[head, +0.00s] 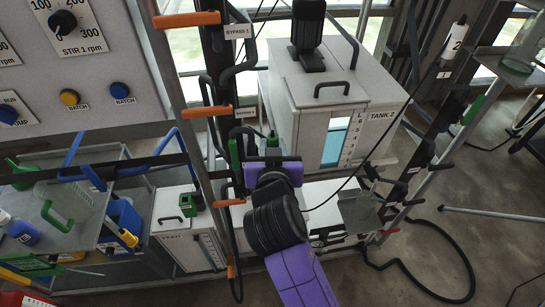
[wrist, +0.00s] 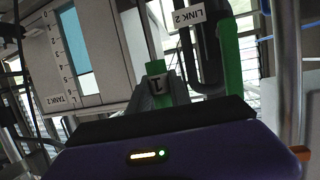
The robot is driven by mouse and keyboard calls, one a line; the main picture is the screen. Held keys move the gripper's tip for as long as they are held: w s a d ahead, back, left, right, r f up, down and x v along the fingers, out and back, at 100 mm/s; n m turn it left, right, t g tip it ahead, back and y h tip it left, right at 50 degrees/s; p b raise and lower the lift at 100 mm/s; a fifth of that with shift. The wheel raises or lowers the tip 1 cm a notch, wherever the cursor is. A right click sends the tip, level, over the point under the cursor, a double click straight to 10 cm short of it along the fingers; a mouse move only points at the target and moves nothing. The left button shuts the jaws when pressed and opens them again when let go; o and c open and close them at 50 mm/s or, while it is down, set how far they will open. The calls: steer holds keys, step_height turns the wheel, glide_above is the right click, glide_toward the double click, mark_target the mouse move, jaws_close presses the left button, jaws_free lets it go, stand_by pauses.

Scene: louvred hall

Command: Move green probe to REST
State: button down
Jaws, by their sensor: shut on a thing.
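My gripper (head: 272,158) is at the end of my purple and black arm, in front of the tank rack. It is shut on a small green piece, apparently the green probe (head: 272,139), mostly hidden by the gripper in the head view. In the wrist view the green probe (wrist: 157,72) stands in the middle, beyond the dark palm, beside a grey tag with an upside-down mark. A separate upright green bar (wrist: 230,62) stands to its right; it is also left of my gripper in the head view (head: 235,155). I cannot read any REST label.
A tank box labelled TANK 2 (head: 381,115) stands behind my gripper. Black hose handles and an orange-banded post are close on its left. A white probe marked 2 (head: 455,40) hangs at upper right, and a black cable crosses the right side. A cluttered tray (head: 85,235) is at left.

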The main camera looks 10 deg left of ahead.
mark_target(273, 137)
step_height(273, 137, up, 3)
steer(key=shift+r+p, duration=0.2)
steer(key=shift+p, duration=0.85)
steer(key=shift+r, duration=1.25)
